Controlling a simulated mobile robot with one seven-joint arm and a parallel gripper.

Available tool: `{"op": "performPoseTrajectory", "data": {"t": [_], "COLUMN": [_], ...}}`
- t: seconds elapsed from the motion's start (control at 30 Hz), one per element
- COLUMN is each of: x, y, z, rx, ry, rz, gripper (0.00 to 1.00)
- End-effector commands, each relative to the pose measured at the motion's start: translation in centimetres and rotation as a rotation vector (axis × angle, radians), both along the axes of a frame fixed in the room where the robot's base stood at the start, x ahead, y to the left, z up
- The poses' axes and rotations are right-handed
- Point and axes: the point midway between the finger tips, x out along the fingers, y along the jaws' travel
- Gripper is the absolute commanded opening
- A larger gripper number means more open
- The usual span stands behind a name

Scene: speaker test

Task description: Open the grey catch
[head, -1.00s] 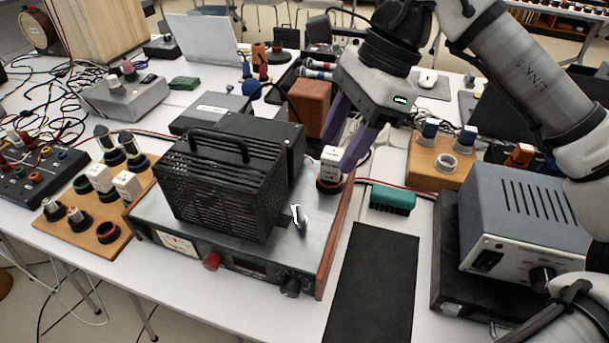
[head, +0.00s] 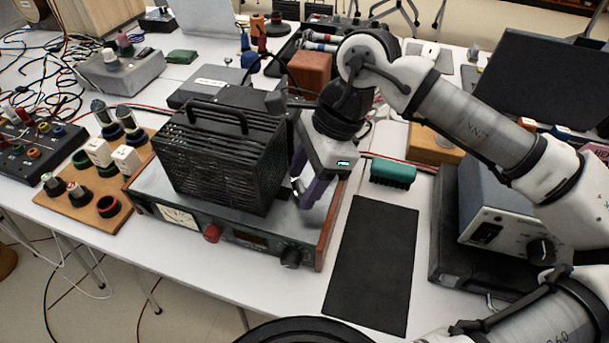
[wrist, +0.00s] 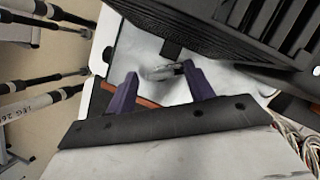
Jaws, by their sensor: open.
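The grey catch (wrist: 162,72) is a small metal lever on the top plate of the amplifier (head: 268,232), beside the black ventilated cage (head: 222,160). In the head view my gripper hides most of it. My gripper (head: 304,190) points down over the plate, right of the cage, with purple fingers apart. In the wrist view the catch shows between the fingertips of my gripper (wrist: 159,76), nearer the right finger. Whether that finger touches it I cannot tell.
A black mat (head: 372,262) lies right of the amplifier, with a teal brush (head: 393,173) behind it. A grey power supply (head: 490,215) stands farther right. A wooden board (head: 85,208) with sockets and tubes is at the left. The cage has a raised handle.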

Motion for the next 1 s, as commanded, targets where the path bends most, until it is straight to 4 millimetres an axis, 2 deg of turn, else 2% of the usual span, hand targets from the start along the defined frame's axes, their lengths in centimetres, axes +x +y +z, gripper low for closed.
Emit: {"op": "performPoseTrajectory", "data": {"t": [0.27,0.6,1.0], "x": [-0.01,-0.01,-0.06], "y": [0.06,0.06,0.04], "z": [-0.12,-0.08,-0.47], "rx": [0.001,0.001,0.002], "ry": [0.000,0.000,-0.001], "rz": [0.000,0.000,-0.093], "gripper": [0.53,0.08,0.08]}}
